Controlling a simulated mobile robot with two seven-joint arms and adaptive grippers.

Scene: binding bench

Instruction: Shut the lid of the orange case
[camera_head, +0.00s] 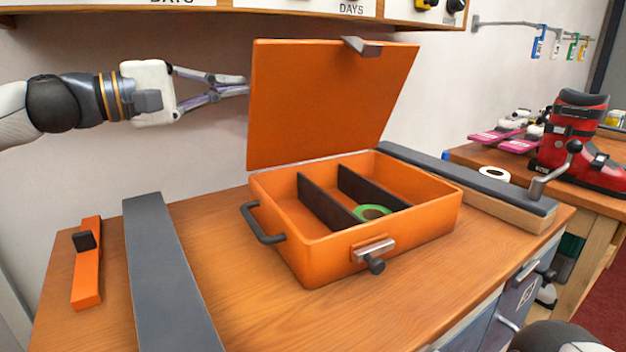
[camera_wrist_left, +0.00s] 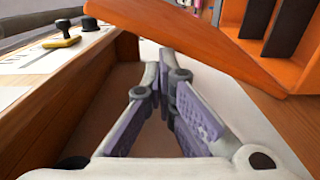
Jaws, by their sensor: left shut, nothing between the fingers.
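A metal catch (camera_head: 362,47) sits on the lid's top edge, and a latch with a dark knob (camera_head: 374,255) is on the case's front. Inside are two dark dividers and a green ring (camera_head: 372,212). My left gripper (camera_head: 246,84) is shut and empty, at the left edge of the lid; I cannot tell whether it touches.
A grey padded bar (camera_head: 165,270) and an orange tool (camera_head: 87,265) lie left of the case. Another padded bar (camera_head: 465,180) with a crank runs along its right. A shelf (camera_head: 400,12) hangs above the lid. A red ski boot (camera_head: 575,145) stands on the right bench.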

